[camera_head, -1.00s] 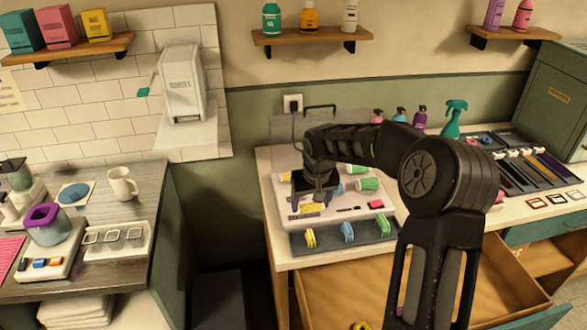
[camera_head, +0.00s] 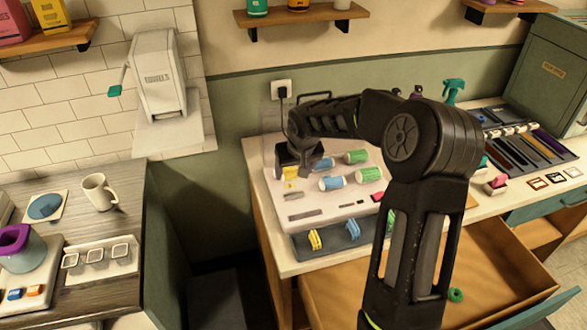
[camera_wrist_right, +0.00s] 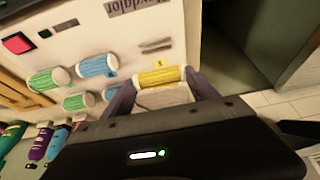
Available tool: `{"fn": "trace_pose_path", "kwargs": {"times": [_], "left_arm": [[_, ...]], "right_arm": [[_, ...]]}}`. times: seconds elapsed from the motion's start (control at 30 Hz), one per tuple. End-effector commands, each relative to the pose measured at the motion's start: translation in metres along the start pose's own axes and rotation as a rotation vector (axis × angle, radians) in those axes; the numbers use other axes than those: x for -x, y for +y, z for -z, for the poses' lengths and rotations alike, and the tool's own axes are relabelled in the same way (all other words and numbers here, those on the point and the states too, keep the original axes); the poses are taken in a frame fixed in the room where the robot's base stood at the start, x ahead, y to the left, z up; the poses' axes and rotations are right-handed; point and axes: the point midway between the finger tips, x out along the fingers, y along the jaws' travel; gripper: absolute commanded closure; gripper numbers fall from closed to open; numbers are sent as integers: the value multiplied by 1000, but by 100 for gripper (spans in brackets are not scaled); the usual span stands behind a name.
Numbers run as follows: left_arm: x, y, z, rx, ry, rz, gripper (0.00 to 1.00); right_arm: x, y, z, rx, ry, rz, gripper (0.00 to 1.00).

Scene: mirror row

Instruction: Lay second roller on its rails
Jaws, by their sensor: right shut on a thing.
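My right gripper (camera_head: 297,178) is over the back left part of a white panel (camera_head: 343,209) on the counter. It is shut on a yellow roller (camera_wrist_right: 162,76) with white ends, seen between its fingers in the wrist view. Only a bit of yellow (camera_head: 290,173) shows below the gripper in the head view. I cannot tell whether the roller touches the panel. Two blue rollers (camera_head: 331,183) and two green rollers (camera_head: 356,156) lie on the panel to the right of the gripper. Rails under the gripper are hidden. My left gripper is not in view.
A dark tray (camera_head: 330,243) with yellow and blue clips lies at the panel's front. A wooden drawer (camera_head: 480,275) stands open below the counter. My right arm hides part of the counter. Bottles and a dark tool tray (camera_head: 525,140) are at the right.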

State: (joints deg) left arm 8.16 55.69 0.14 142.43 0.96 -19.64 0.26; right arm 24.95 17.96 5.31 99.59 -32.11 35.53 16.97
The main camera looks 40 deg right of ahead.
Motion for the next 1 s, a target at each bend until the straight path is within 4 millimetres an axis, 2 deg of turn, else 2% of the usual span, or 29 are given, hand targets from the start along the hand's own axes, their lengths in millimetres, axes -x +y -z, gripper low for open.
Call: {"fn": "trace_pose_path", "kwargs": {"times": [0.27,0.7,1.0], "left_arm": [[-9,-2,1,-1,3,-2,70],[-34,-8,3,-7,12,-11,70],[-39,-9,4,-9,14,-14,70]], "right_arm": [[-15,0,-7,0,-2,0,70],[-53,0,-23,0,-1,0,70],[-59,0,-25,0,0,0,70]]}}
